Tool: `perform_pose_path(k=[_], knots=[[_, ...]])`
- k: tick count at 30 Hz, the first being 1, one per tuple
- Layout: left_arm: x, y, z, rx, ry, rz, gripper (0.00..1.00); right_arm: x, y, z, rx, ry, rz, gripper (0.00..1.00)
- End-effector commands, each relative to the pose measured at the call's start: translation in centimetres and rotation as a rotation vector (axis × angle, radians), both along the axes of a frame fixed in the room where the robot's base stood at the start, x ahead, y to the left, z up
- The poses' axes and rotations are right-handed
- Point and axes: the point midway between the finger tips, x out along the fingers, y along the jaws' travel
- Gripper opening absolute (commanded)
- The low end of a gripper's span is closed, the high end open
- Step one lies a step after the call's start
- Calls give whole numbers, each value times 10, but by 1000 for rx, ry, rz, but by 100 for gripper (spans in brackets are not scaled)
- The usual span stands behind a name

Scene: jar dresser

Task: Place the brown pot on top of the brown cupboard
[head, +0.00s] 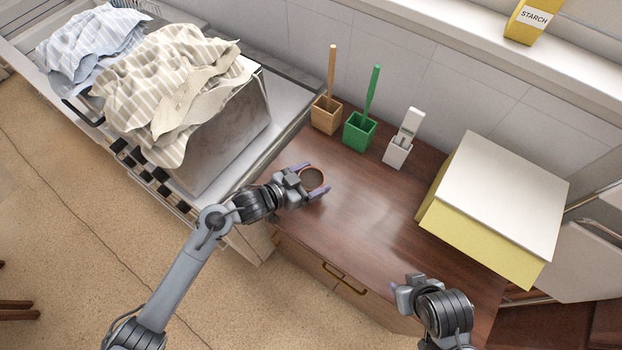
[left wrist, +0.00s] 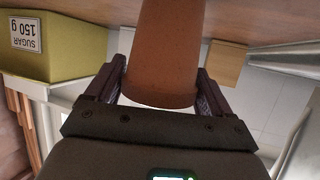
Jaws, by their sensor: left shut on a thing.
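The brown pot (head: 313,180) is a small round pot at the left end of the brown cupboard (head: 365,215), over its wooden top. My left gripper (head: 312,181) is shut on the pot, with one finger on each side. In the left wrist view the pot (left wrist: 168,55) fills the space between both fingers and reaches toward the wooden surface at the picture's top. Whether its base touches the cupboard cannot be told. My right gripper (head: 397,287) is over the cupboard's front right part, away from the pot. Its fingers are mostly hidden.
Wooden (head: 326,115), green (head: 360,132) and white (head: 397,152) holders stand along the cupboard's back. A yellow box with a white top (head: 500,195) stands on the right. A metal appliance draped with cloths (head: 235,130) is at the left. The cupboard's middle is clear.

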Motion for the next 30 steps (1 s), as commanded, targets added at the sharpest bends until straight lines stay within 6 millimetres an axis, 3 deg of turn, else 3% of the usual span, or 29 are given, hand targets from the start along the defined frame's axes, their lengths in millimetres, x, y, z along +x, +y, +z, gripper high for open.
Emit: perform_pose_path(k=[12, 13, 16, 26, 30], knots=[[0, 0, -4, -1, -2, 0, 42, 0, 0, -1, 0, 0, 0, 43], [0, 0, -5, 0, -1, 0, 85, 0, 0, -1, 0, 1, 1, 43], [0, 0, -4, 0, -1, 0, 100, 0, 0, -1, -1, 1, 1, 43], [0, 0, 1, -1, -2, 1, 100, 0, -1, 1, -5, 0, 4, 43], [-8, 11, 5, 0, -2, 1, 100, 0, -1, 3, -5, 0, 4, 43]])
